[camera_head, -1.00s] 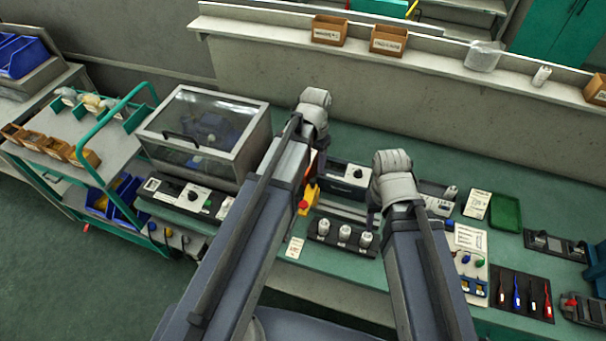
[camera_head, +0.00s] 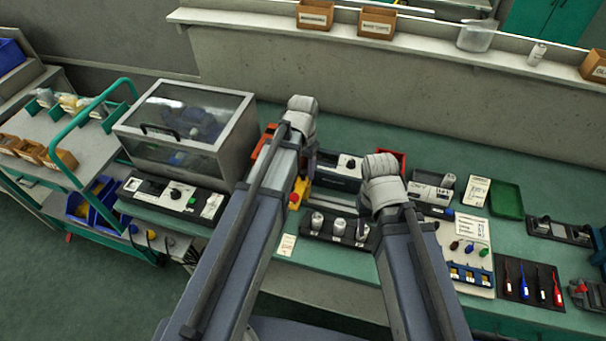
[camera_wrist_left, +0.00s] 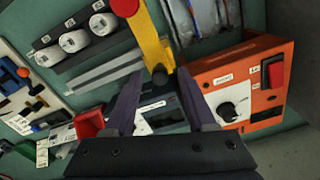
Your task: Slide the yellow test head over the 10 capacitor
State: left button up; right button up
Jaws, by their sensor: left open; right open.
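The yellow test head (camera_head: 301,190) with its red knob stands left of the black capacitor rack (camera_head: 343,242) in the head view. In the left wrist view the yellow test head (camera_wrist_left: 151,38) reaches down to a dark end between my left fingertips. My left gripper (camera_wrist_left: 160,82) is open there; I cannot tell whether it touches the head. Three pale cylindrical capacitors (camera_head: 339,227) stand upright in the rack; their tops also show in the wrist view (camera_wrist_left: 74,41). Their values are not readable. My right gripper (camera_head: 361,226) is open near the rack's right end, partly hidden by its wrist.
An orange instrument box (camera_wrist_left: 240,85) with a black knob stands close to my left gripper. A clear-lidded case (camera_head: 185,125) is at the left. A green tray (camera_head: 506,200) and a tool mat (camera_head: 528,283) lie at the right. Open bench lies behind.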

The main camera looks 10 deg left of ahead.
pick_arm(q)
grip_shut()
dwell(0.5)
dwell(1.0)
